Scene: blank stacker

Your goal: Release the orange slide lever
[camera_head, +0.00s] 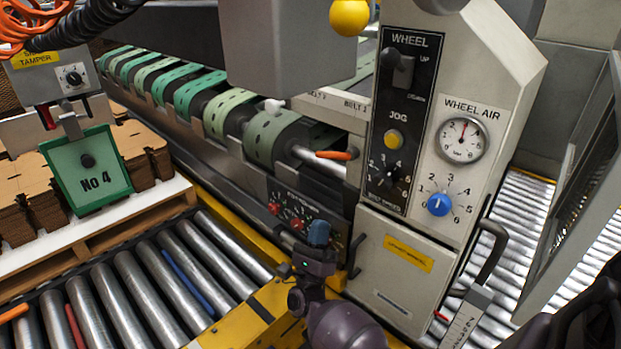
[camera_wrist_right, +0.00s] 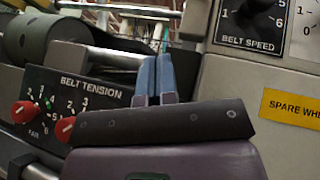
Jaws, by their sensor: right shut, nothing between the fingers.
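The orange slide lever (camera_head: 337,155) is a short orange handle at the end of a metal rod, beside the green belt rollers and left of the control column in the head view. I cannot make it out in the right wrist view. My right gripper (camera_head: 319,233) is shut and empty, its blue fingertips pointing up. In the head view it is below the lever and apart from it. The right wrist view shows the blue fingers (camera_wrist_right: 153,78) together, in front of the gap between the belt tension panel and the column. My left gripper is not in view.
The belt tension panel (camera_wrist_right: 75,105) with red knobs is left of the fingers. The control column (camera_head: 440,150) with dials and knobs stands close on the right. A yellow rail (camera_head: 245,312) and steel rollers (camera_head: 140,290) are below. A black handle (camera_head: 357,255) juts out near the gripper.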

